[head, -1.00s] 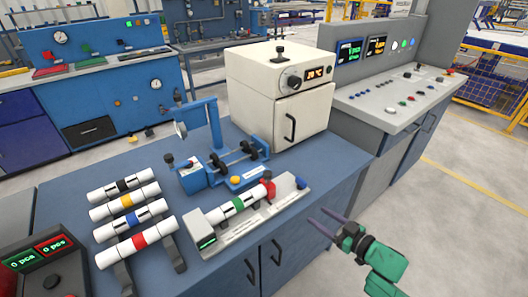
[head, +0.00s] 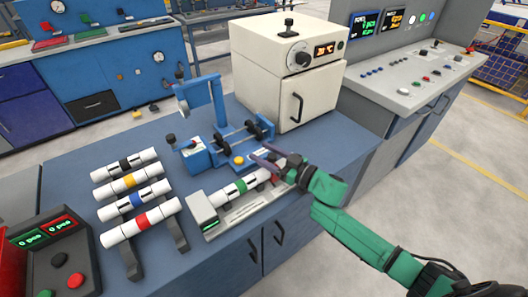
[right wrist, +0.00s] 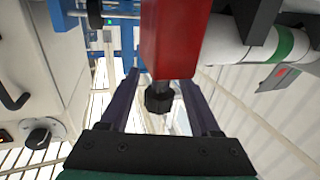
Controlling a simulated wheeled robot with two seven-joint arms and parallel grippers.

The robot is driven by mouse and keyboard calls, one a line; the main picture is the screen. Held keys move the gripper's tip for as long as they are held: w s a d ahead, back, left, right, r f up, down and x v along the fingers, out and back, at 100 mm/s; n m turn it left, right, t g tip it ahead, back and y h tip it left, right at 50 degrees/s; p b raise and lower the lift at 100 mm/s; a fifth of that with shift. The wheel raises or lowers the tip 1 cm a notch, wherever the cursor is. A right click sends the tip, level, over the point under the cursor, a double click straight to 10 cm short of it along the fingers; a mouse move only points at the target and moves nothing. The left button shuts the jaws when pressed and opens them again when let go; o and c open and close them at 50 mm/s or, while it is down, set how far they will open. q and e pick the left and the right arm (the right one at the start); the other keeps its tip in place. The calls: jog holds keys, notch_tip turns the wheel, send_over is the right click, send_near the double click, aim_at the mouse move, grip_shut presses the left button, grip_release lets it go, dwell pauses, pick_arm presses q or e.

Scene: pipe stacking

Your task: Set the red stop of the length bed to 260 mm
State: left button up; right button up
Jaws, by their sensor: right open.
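The length bed (head: 250,211) lies on the blue bench, with a small green display at its left end. A white pipe with a green band (head: 240,188) lies on it. The red stop (right wrist: 176,35) fills the upper middle of the right wrist view, with a black knob (right wrist: 160,98) below it. In the head view my gripper mostly hides the stop. My right gripper (head: 262,152) is open over the right part of the bed. In the right wrist view its fingers (right wrist: 160,80) stand either side of the knob, with gaps showing. My left gripper is out of view.
Several banded pipes (head: 140,228) lie on a rack at the left. A blue fixture (head: 197,155) stands just behind the bed, and a white oven (head: 270,75) behind that. A button box (head: 50,255) is at the front left. The bench right of the bed is clear.

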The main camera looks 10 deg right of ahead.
jog(key=shift+w, duration=0.1)
jog(key=shift+c, duration=0.3)
grip_shut()
dwell(1.1)
